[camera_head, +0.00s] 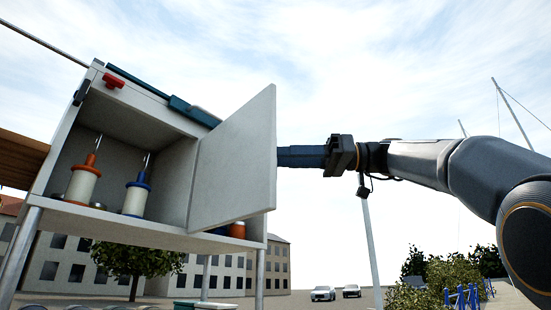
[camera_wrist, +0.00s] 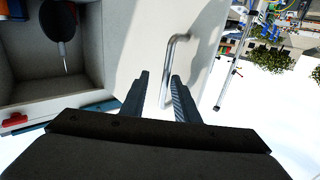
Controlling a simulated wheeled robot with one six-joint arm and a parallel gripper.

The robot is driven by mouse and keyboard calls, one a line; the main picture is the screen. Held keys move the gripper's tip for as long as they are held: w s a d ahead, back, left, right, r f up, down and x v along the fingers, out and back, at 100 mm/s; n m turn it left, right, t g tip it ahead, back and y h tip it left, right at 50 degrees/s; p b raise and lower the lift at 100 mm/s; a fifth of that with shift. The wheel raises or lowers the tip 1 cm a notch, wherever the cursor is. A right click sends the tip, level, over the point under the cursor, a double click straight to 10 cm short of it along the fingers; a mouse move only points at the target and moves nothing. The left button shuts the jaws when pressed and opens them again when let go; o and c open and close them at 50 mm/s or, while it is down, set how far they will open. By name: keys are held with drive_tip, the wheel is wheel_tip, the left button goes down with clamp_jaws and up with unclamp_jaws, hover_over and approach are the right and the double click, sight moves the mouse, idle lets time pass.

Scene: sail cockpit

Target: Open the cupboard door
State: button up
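The pale grey cupboard (camera_head: 114,227) stands on metal legs at left in the head view, with its front open to view. Its door (camera_head: 237,160) is swung well out on the cupboard's right side. My gripper (camera_head: 281,157) is at the door's outer face, by its right edge; the door may hide the fingertips. In the wrist view, a bent metal bar handle (camera_wrist: 168,62) stands on the door. My gripper's two dark fingers (camera_wrist: 160,80) are apart, with the handle's lower part between them, nearer the right finger. No firm grip shows.
Inside the cupboard stand an orange-topped spool (camera_head: 82,186) and a blue-topped spool (camera_head: 135,198). A red catch (camera_head: 113,80) is on the top front edge. A teal strip (camera_head: 192,110) runs along the top. The air right of the door is open around my arm.

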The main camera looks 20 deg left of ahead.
drive_tip(key=v, duration=0.6)
drive_tip(key=shift+w+f, duration=0.1)
drive_tip(key=shift+f, duration=0.05)
idle(0.3)
